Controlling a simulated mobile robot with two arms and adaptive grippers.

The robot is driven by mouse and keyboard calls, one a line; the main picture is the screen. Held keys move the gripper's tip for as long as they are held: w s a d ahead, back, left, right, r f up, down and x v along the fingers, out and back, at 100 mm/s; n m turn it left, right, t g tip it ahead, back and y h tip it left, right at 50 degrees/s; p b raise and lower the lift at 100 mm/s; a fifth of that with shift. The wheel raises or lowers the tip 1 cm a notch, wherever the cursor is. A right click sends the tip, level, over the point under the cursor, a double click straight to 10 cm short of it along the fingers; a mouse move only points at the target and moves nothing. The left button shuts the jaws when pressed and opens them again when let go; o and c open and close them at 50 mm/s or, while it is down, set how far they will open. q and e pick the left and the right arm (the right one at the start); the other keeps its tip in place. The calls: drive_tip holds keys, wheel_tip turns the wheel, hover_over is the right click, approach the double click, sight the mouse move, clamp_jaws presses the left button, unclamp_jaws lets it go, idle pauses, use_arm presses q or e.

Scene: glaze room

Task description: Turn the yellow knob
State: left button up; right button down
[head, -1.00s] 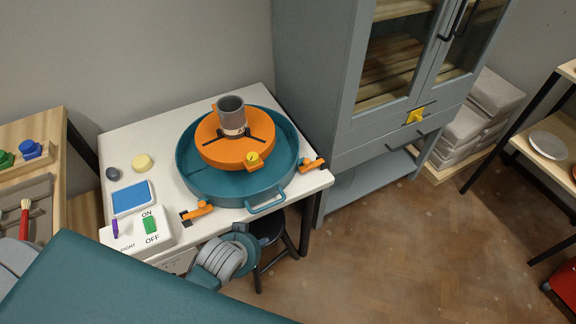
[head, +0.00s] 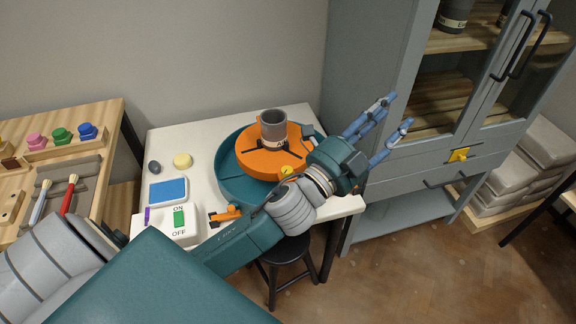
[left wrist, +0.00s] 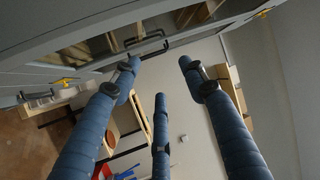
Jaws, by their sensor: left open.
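A yellow knob (head: 458,155) sits on a dark plate on the grey cabinet front, below the glass doors. In the left wrist view a yellow fitting (left wrist: 65,81) shows at left on the grey cabinet, and another (left wrist: 263,13) at upper right; I cannot tell which is the knob. My left gripper (head: 389,121) has its blue fingers spread and empty, in front of the cabinet's left side, apart from the knob and left of it. Its fingers also show in the left wrist view (left wrist: 157,85). My right gripper is out of view.
The grey cabinet (head: 385,190) has black door handles (head: 517,47). A white table (head: 300,118) holds a teal basin (head: 230,180) with an orange wheel (head: 252,160) and grey cup (head: 273,128). A black stool (head: 287,255) stands below. Floor is clear before the cabinet.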

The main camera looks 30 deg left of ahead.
use_arm(q)
drive_tip(key=s+d+r+m+g+h, duration=0.3)
drive_tip(key=d+r+m+g+h, duration=0.3)
drive_tip(key=d+m+h, duration=0.7)
drive_tip(key=s+d+m+g+h, duration=0.1)
drive_tip(key=s+m+g, duration=0.3)
drive_tip(key=m, duration=0.6)
drive_tip(key=m+g+y, duration=1)
drive_tip(key=m+y, duration=0.3)
drive_tip(key=y, duration=0.6)
hover_over(287, 170)
wheel_tip(287, 170, down, 16)
wheel_tip(287, 170, down, 10)
drive_tip(key=shift+f+p, duration=0.15)
drive_tip(key=shift+p, duration=0.4)
